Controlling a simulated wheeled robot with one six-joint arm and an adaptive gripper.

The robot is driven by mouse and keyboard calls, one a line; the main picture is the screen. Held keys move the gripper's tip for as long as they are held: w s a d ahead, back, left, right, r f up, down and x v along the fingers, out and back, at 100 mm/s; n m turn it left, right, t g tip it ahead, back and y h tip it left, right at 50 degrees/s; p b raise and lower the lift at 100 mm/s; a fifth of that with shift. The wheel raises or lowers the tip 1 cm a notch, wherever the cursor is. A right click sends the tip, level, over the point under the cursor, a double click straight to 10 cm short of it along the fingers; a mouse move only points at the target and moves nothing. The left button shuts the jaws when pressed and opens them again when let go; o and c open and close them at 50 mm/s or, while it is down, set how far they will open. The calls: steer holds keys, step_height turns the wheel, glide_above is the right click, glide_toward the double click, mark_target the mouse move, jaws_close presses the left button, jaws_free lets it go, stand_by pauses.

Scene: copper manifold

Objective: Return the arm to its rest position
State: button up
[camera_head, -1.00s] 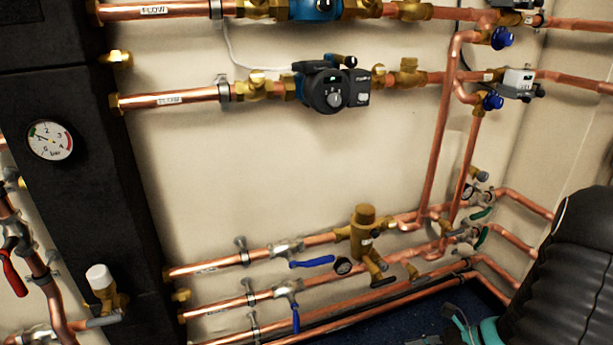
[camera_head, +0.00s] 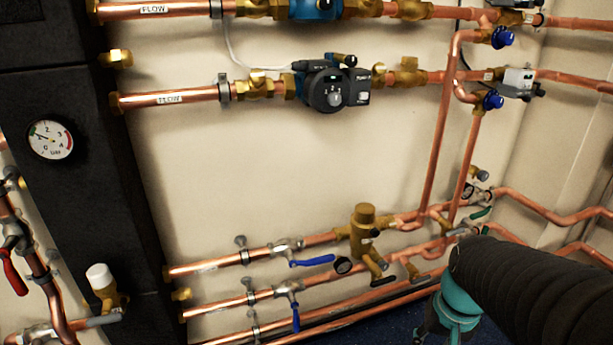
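My arm, in a black ribbed sleeve (camera_head: 540,290), reaches in from the lower right edge. A teal wrist part (camera_head: 458,303) hangs from its end. My gripper (camera_head: 424,334) is small and dark at the bottom edge, beside and below the teal part. It is partly cut off by the frame, so its fingers and any opening cannot be made out. No held object shows. The arm hides part of the lower pipes on the right.
Copper pipes (camera_head: 330,304) run low along the wall, with blue lever valves (camera_head: 312,261) and a brass mixing valve (camera_head: 363,230) close to the arm. A pump (camera_head: 327,91) sits higher. A black panel with a pressure gauge (camera_head: 50,140) stands left. The middle wall is bare.

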steer(key=s+a+r+n+t, duration=0.3)
steer(key=a+r, duration=0.3)
steer(key=r, duration=0.3)
steer(key=shift+s+a+r+n+t, duration=0.15)
steer(key=shift+n+t, duration=0.25)
steer(key=shift+t, duration=0.2)
